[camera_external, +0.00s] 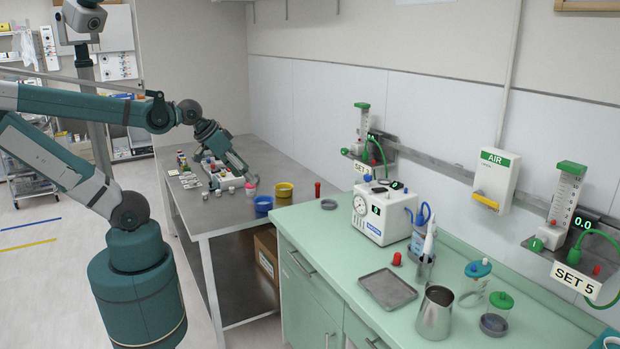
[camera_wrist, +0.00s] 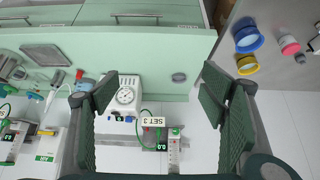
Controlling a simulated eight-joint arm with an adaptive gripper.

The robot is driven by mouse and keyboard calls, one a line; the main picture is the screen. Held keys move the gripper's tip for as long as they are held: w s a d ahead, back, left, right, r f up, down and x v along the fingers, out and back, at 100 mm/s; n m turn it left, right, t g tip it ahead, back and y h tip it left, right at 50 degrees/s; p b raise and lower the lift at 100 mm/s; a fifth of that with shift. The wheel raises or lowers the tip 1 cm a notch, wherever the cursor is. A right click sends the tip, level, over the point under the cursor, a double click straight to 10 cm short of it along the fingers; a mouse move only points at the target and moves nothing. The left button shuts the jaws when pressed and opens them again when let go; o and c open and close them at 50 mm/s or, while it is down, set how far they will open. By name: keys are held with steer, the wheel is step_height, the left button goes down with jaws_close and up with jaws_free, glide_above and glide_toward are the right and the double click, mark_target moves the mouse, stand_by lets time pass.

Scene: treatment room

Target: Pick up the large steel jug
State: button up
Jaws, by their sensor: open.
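The large steel jug (camera_external: 435,312) stands upright on the green counter in the external view, near its front right part, with its open top upward. My gripper (camera_external: 243,172) is far to the left of the jug, above the steel table. In the wrist view my gripper (camera_wrist: 160,95) has its two fingers wide apart with nothing between them.
The green counter (camera_external: 345,245) holds a white device (camera_external: 382,215), a grey tray (camera_external: 387,289) and lidded jars (camera_external: 497,312) close to the jug. Blue (camera_external: 263,203) and yellow (camera_external: 284,190) cups stand on the steel table. Wall units hang behind.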

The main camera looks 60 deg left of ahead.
steer(key=w+d+r+n+g+h, duration=0.1)
steer(key=w+d+r+n, duration=0.15)
steer(key=w+d, duration=0.35)
steer(key=w+d+r+n+h, duration=0.1)
steer(key=w+d+r+n, duration=0.15)
steer(key=w+d, duration=0.35)
steer(key=n+g+h+p, duration=0.15)
steer(key=n+g, duration=0.35)
steer(key=n, duration=1.1)
glide_toward(430, 289)
steer(key=s+d+x, duration=0.1)
steer(key=x, duration=0.7)
steer(key=shift+d+f+h, duration=0.2)
steer(key=shift+f+h, duration=0.05)
steer(key=shift+h, duration=0.2)
steer(key=shift+f, duration=0.1)
steer(key=shift+x, duration=1.15)
steer(key=shift+w, duration=0.1)
